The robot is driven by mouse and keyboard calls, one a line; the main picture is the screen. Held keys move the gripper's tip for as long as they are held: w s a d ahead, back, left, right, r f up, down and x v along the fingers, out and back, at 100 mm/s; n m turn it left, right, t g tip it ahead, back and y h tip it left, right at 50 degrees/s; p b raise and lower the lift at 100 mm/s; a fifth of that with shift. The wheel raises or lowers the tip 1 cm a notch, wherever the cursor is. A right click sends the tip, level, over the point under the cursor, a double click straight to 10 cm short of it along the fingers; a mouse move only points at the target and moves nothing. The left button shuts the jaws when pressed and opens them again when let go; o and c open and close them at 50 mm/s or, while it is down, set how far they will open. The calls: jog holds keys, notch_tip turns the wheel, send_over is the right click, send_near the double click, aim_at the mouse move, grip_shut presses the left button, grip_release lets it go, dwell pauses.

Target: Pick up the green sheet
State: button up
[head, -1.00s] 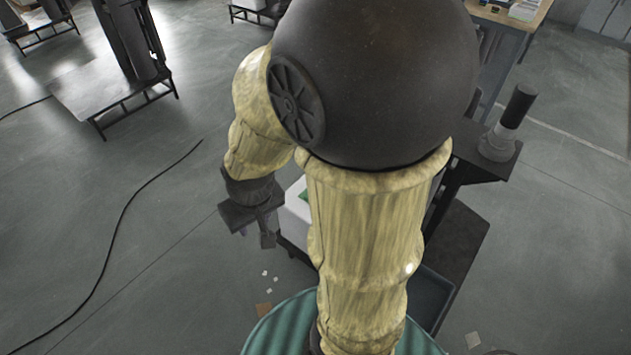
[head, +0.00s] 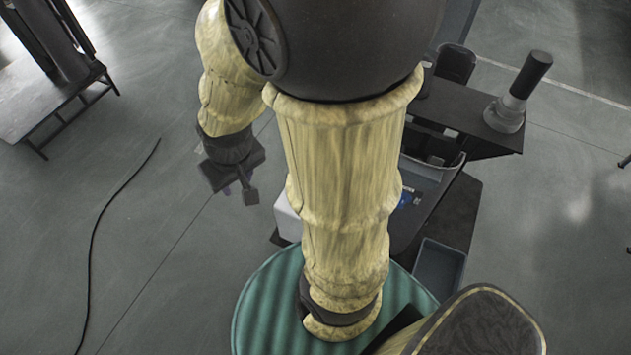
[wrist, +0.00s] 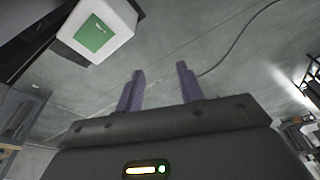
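The green sheet (wrist: 94,35) shows in the wrist view, flat on the face of a white box (wrist: 116,22) at the upper left. In the head view my arm hides the sheet, and only part of the white box (head: 287,217) shows beside the arm. My gripper (wrist: 158,72) is open, its two purple fingers apart with nothing between them. In the head view my gripper (head: 238,192) hangs over the floor, to the left of the white box and apart from it.
A dark bench (head: 455,120) with a black-topped cylinder (head: 518,90) stands right of my arm. A grey bin (head: 438,268) sits lower right. A black cable (head: 98,225) lies on the floor at left, where the floor is otherwise open. A low platform (head: 35,105) stands upper left.

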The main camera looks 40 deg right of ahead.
jog(key=shift+w, duration=0.3)
jog(key=shift+s, duration=0.1)
jog(key=w+d+f+m+g+b, duration=0.1)
jog(key=w+d+f+m+b, duration=0.2)
jog(key=d+f+m, duration=1)
jog(key=w+d+f+m+g+b, duration=0.1)
jog(key=w+d+f+m+b, duration=0.2)
jog(key=d+f+m+b, duration=0.6)
jog(key=d+f+m, duration=0.4)
jog(key=f+m, duration=0.3)
jog(key=m, duration=0.2)
jog(key=shift+d+m+g, duration=0.15)
jog(key=shift+m+g, duration=0.15)
jog(key=shift+f, duration=0.1)
notch_tip(320, 180, down, 12)
jog(key=shift+f+b, duration=0.1)
jog(key=shift+b, duration=0.9)
